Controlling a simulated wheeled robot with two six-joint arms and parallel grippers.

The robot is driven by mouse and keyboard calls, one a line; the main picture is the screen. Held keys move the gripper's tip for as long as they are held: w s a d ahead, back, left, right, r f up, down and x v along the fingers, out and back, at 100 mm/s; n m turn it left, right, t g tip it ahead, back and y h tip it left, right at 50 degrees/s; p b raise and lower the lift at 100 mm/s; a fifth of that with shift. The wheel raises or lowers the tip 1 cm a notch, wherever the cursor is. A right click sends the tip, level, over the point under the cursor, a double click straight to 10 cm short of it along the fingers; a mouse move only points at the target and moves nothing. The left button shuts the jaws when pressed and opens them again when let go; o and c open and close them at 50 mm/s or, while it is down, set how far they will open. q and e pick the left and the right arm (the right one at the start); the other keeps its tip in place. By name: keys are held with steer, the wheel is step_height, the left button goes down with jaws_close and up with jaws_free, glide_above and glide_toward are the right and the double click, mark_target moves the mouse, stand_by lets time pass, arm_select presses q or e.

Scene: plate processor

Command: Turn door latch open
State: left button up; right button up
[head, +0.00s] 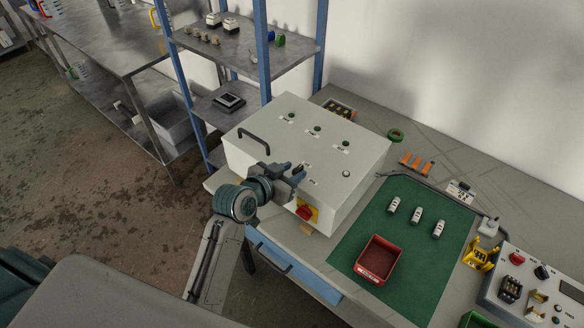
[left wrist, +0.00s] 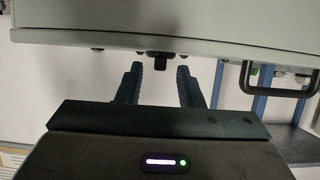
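A pale grey metal box (head: 340,175), likely the plate processor, stands on the workbench. A black bar handle (head: 254,137) sits on it; it also shows in the left wrist view (left wrist: 281,78). A small black latch (left wrist: 160,59) sticks out from the box's edge in the left wrist view. My left gripper (head: 298,173) is at the box's top in the head view. Its two fingers (left wrist: 160,78) are apart, with the latch just beyond and between their tips; I see no contact. In the head view my gripper partly hides this spot. My right gripper is not in view.
A red and yellow switch (head: 306,211) is on the box's front. A green mat (head: 345,250) with a red bin (head: 378,262) and several white cylinders lies to the right. A control panel (head: 530,290) is at far right. A blue-post shelf (head: 290,68) stands behind.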

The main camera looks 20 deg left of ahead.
arm_select(q)
steer(key=shift+w+d+f, duration=0.1)
steer(key=shift+w+d, duration=0.05)
steer(key=shift+w, duration=0.1)
jaws_close()
